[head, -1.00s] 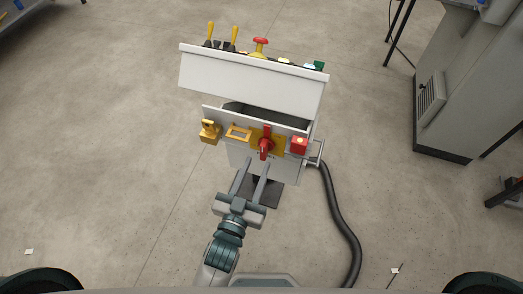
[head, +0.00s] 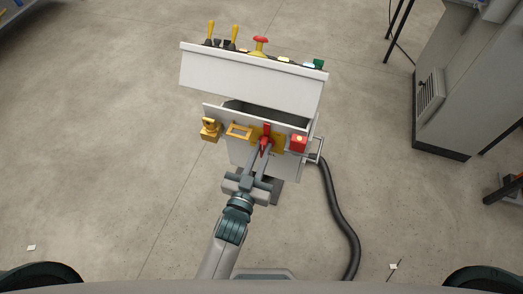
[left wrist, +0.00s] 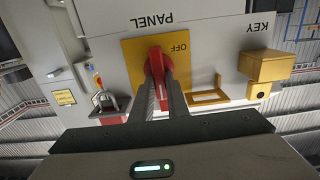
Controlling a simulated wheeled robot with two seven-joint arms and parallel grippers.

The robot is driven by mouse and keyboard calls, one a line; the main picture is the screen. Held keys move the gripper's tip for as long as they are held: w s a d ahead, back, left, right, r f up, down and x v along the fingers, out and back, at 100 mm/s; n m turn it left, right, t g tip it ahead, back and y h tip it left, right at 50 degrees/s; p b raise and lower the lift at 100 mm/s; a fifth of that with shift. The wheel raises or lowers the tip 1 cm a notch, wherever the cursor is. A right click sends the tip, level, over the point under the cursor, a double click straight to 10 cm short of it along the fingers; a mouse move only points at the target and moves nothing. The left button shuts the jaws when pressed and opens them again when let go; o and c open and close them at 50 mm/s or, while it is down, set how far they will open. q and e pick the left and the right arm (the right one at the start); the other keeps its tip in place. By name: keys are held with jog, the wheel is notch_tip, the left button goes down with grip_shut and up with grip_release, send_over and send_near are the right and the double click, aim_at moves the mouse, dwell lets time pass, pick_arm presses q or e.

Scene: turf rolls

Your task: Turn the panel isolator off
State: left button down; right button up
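The panel isolator is a red rotary handle (head: 266,131) on a yellow plate (head: 278,146), on the near face of a white control box. In the left wrist view the handle (left wrist: 156,62) stands upright in the picture, in line with the inverted PANEL label. The inverted OFF mark on the yellow plate (left wrist: 133,50) lies to the right of the handle. My left gripper (head: 265,152) reaches it from below, and its fingers (left wrist: 160,88) lie close against both sides of the handle, closed on it. They hide part of the handle. My right gripper is not in view.
A sloped panel (head: 250,82) with levers and a red mushroom button is above. A black cable (head: 340,215) runs down the right.

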pick_arm(q)
jog(key=shift+n, duration=0.3)
jog(key=shift+a+p, duration=0.1)
jog(key=shift+p, duration=0.2)
jog(key=shift+a+n+p, duration=0.1)
jog(key=shift+n+p, duration=0.3)
jog(key=shift+n, duration=0.8)
jog(key=shift+w+a+f+n, duration=0.1)
jog(key=shift+a+f+n, duration=0.1)
jog(key=shift+n, duration=2.3)
jog(key=shift+w+a+f+n, duration=0.1)
jog(key=shift+f+n, duration=0.15)
jog(key=shift+n, duration=2.25)
jog(key=shift+a+f+n, duration=0.1)
jog(key=shift+f+n, duration=0.1)
jog(key=shift+n, duration=2.3)
jog(key=c, duration=1.7)
grip_release()
